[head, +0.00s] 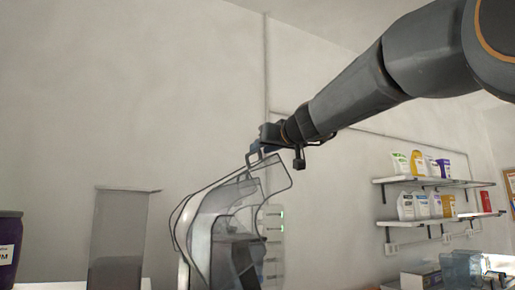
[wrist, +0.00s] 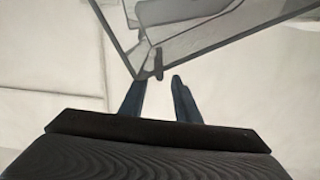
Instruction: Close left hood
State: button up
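The cup sealer (head: 236,258) stands low in the middle of the head view. Its clear, dark-edged hood (head: 272,178) is raised, with its upper end just below my gripper (head: 254,151). Clear panels overlap there, so I cannot tell left hood from right. In the wrist view, my gripper (wrist: 159,82) is open, its two dark fingers apart with nothing held. The hood's dark-framed corner (wrist: 133,67) lies just beyond the fingertips. A small dark tab (wrist: 158,63) on it lines up with the gap between the fingers; contact is unclear.
A tall translucent grey container (head: 119,235) and a dark purple tub (head: 9,245) stand at the left. Wall shelves (head: 425,182) with several packages are at the right. A white panel with green lights (head: 271,240) is behind the sealer.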

jog(key=shift+p+x, duration=0.7)
jog(key=shift+x, duration=1.2)
jog(key=shift+c, duration=0.2)
grip_shut()
